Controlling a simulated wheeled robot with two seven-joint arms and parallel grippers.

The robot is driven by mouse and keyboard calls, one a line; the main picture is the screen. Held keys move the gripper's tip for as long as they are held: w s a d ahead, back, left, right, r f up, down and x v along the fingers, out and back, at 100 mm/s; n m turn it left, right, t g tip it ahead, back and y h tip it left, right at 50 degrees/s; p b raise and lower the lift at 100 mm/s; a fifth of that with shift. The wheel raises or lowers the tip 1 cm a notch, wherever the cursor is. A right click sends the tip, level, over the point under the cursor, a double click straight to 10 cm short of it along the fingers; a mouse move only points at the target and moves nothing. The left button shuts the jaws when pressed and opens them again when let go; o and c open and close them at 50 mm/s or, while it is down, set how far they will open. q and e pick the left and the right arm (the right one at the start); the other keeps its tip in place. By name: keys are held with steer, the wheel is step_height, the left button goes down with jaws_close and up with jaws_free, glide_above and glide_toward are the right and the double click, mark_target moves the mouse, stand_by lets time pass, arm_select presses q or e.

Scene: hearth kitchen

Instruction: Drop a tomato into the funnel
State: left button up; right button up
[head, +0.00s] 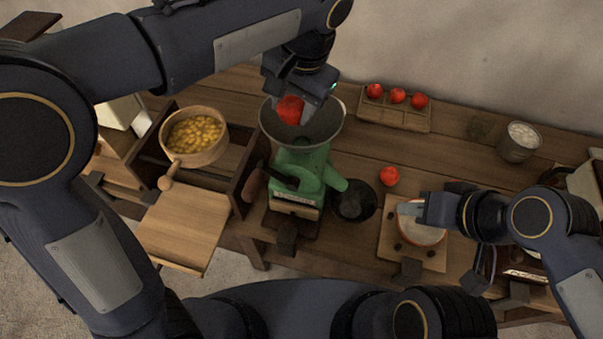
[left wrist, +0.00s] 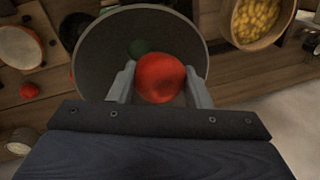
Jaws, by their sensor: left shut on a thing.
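My left gripper (head: 305,112) is shut on a red tomato (head: 289,109), held over the wide grey funnel (head: 328,125) on top of a green machine (head: 311,166). In the left wrist view the tomato (left wrist: 160,77) sits between the two fingers, with the funnel (left wrist: 100,58) around and beyond it. The tomato appears above the funnel's bowl, not resting in it. My right gripper (head: 420,210) is at the right, over a round pale-topped thing on a wooden board; whether its fingers are open or shut does not show clearly.
Several tomatoes (head: 397,96) sit in a wooden tray (head: 395,117) at the back. A loose tomato (head: 389,176) lies on the table. A dark bowl (head: 354,201) stands beside the machine. A pan of yellow pieces (head: 195,134) is at left. A metal cup (head: 519,142) stands at right.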

arm_select(q)
steer(key=o, duration=1.1)
steer(key=r, duration=0.5)
steer(key=s+d+r, duration=0.1)
steer(key=r, duration=0.1)
steer(key=shift+d+r, duration=0.1)
steer(key=shift+r, duration=0.2)
steer(key=shift+w, duration=0.1)
